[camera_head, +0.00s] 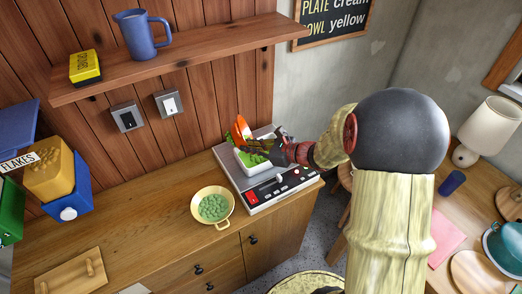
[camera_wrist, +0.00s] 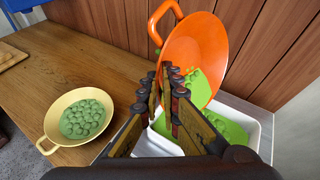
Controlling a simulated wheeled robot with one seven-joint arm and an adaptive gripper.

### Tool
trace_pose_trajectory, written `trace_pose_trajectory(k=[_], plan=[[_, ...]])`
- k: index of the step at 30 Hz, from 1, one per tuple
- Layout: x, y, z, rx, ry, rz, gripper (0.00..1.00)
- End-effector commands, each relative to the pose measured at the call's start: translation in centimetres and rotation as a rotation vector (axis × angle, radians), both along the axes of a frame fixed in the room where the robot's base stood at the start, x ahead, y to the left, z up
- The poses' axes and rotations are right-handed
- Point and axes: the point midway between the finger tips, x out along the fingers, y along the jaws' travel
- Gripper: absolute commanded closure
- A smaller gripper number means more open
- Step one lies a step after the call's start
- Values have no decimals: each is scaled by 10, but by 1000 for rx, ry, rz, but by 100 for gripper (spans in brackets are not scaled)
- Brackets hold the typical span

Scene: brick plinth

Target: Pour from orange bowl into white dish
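The orange bowl (camera_head: 241,127) is tipped steeply on its side over the white dish; it also shows in the wrist view (camera_wrist: 205,40). Green pieces (camera_wrist: 203,88) lie at its lower inside edge. The white dish (camera_wrist: 264,138) is under the bowl with green contents (camera_wrist: 228,128) in it; part of it is hidden by my fingers. In the head view the dish (camera_head: 238,162) sits on a grey device. My gripper (camera_wrist: 172,78) appears closed on the bowl's near rim or handle; the exact contact is hidden. It also shows in the head view (camera_head: 264,148).
A cream two-handled bowl (camera_head: 213,191) of green pieces stands on the wooden counter, left of the device (camera_head: 268,193) with knobs. A shelf (camera_head: 190,55) with a blue mug (camera_head: 140,35) hangs above. Counter between the bowl and wooden board (camera_head: 66,276) is clear.

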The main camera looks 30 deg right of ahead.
Motion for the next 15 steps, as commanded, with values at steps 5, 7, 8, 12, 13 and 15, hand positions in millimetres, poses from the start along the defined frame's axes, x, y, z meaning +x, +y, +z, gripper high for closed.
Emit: trace_pose_trajectory(k=[5,7,8,12,13,15], plan=[[0,-2,1,19,-8,-1,100],[0,-2,1,26,-10,0,100],[0,-2,2,30,-12,0,100],[-1,-4,2,43,-16,0,100],[-1,-4,2,46,-18,-1,100],[-1,-4,3,54,-21,0,100]])
